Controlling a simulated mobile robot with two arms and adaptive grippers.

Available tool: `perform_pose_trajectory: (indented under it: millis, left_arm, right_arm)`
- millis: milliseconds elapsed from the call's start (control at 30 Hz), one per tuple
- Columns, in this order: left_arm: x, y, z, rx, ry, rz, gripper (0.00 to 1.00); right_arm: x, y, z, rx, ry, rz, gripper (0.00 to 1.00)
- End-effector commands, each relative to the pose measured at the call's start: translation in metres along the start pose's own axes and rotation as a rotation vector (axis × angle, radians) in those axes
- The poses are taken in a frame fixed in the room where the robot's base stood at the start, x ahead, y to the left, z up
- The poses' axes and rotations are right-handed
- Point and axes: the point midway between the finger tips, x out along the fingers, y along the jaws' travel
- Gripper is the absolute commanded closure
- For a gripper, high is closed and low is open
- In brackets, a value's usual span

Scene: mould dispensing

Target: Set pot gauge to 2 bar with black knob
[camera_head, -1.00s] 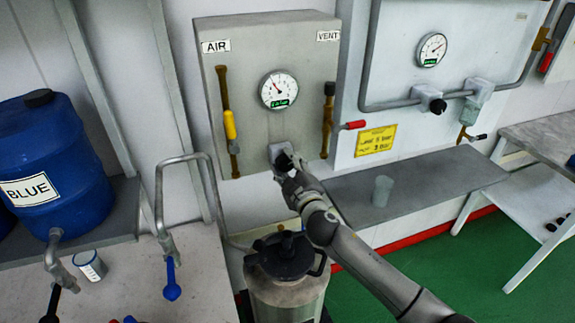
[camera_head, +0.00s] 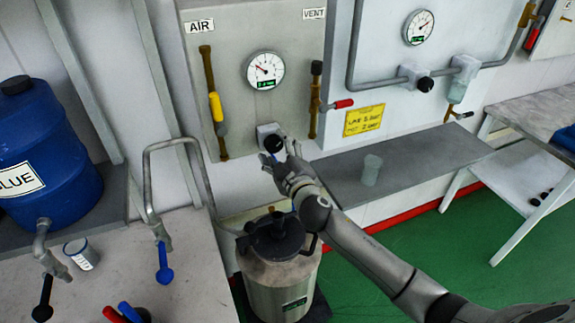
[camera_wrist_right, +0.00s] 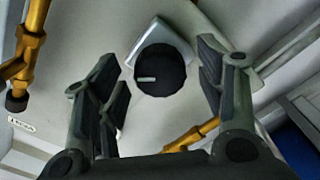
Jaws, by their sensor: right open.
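The pot gauge (camera_head: 264,70) is a round white dial on the grey AIR/VENT panel (camera_head: 235,110). Its thin needle appears to point to the upper left; the figures are too small to read. The black knob (camera_head: 272,143) sits below it on a pale mount. My right gripper (camera_head: 283,158) is just in front of and below the knob. In the right wrist view the knob (camera_wrist_right: 160,70) shows a pale mark pointing left. There the right gripper (camera_wrist_right: 165,85) is open, with its fingers apart on either side of the knob and not touching it. My left gripper is not in view.
A yellow-handled AIR valve (camera_head: 216,108) and a red-handled VENT valve (camera_head: 340,104) flank the gauge. The steel pot (camera_head: 280,270) stands below. A second gauge (camera_head: 418,27) and black knob (camera_head: 425,84) are on the right panel. A clear cup (camera_head: 371,170) stands on the grey shelf (camera_head: 430,150).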

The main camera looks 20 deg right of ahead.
Motion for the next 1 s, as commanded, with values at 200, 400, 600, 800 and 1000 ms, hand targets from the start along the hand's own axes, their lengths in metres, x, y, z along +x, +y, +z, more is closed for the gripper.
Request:
perform_pose_trajectory:
  millis: [200,400,600,800,1000]
  left_arm:
    - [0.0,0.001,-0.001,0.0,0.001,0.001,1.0]
    - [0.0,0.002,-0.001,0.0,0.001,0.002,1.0]
    - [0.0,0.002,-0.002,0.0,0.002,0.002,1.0]
    - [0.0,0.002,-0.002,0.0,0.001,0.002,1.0]
    - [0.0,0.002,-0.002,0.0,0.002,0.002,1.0]
  right_arm:
    - [-0.042,-0.001,0.001,0.001,0.0,-0.003,0.37]
    - [-0.076,-0.001,0.0,0.001,0.0,-0.003,0.37]
    - [-0.097,-0.001,0.0,0.001,0.001,-0.001,0.37]
    - [-0.104,0.0,0.0,0.0,0.001,-0.001,0.37]
    - [-0.104,0.0,0.0,0.0,0.001,-0.001,0.37]
